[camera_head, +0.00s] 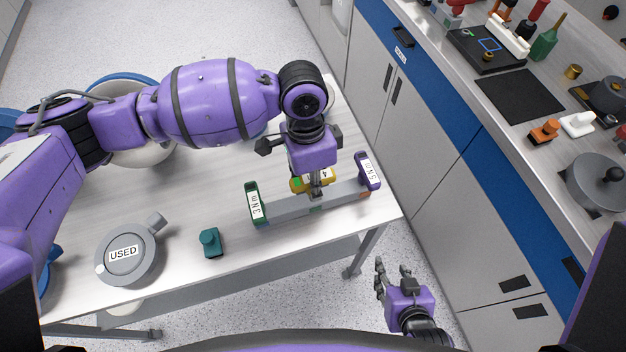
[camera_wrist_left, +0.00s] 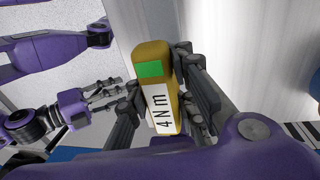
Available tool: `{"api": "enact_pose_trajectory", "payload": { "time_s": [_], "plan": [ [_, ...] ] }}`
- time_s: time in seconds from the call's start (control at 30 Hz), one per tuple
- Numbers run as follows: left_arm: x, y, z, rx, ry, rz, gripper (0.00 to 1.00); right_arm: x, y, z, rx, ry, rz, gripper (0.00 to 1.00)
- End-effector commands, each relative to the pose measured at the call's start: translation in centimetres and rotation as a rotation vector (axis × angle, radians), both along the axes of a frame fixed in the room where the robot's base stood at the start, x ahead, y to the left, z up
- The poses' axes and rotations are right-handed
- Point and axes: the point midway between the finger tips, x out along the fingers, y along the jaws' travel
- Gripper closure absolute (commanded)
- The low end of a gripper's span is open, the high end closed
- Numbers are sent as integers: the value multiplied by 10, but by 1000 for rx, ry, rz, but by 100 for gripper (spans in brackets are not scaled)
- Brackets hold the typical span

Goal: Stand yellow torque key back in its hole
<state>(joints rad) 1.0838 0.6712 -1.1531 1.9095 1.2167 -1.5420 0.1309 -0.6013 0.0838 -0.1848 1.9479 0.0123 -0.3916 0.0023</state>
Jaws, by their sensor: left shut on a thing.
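The yellow torque key (camera_head: 311,181), labelled 4 N m with a green patch, is at the middle of the grey key rack (camera_head: 290,210). My left gripper (camera_head: 317,192) is above the rack and shut on the key. In the left wrist view the key (camera_wrist_left: 155,85) shows between both fingers (camera_wrist_left: 160,95). Its lower end and its hole are hidden, so I cannot tell how far it sits in. A green key marked 3 N m (camera_head: 254,203) and a purple key marked 5 N m (camera_head: 368,171) stand at the rack's two ends. My right gripper (camera_head: 393,281) is open and empty beyond the table's front edge.
A grey round container marked USED (camera_head: 128,252) and a small teal object (camera_head: 210,242) stand on the table left of the rack. A bench with a dark mat (camera_head: 514,95) and several tools lies at the right. The tabletop between them is clear.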

Motion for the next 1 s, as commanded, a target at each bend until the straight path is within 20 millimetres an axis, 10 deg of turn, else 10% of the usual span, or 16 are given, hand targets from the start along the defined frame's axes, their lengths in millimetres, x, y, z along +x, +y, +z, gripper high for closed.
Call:
{"api": "enact_pose_trajectory", "payload": {
  "time_s": [0.8,0.83,1.0],
  "plan": [
    [0,0,-25,-1,1,0,100,-9,-3,-9,-8,21,8,60],
    [0,0,-24,-1,0,0,77,-8,-3,-9,-8,20,8,60],
    [1,0,-24,-1,-1,0,55,-8,-3,-8,-7,19,6,60]
  ]
}}
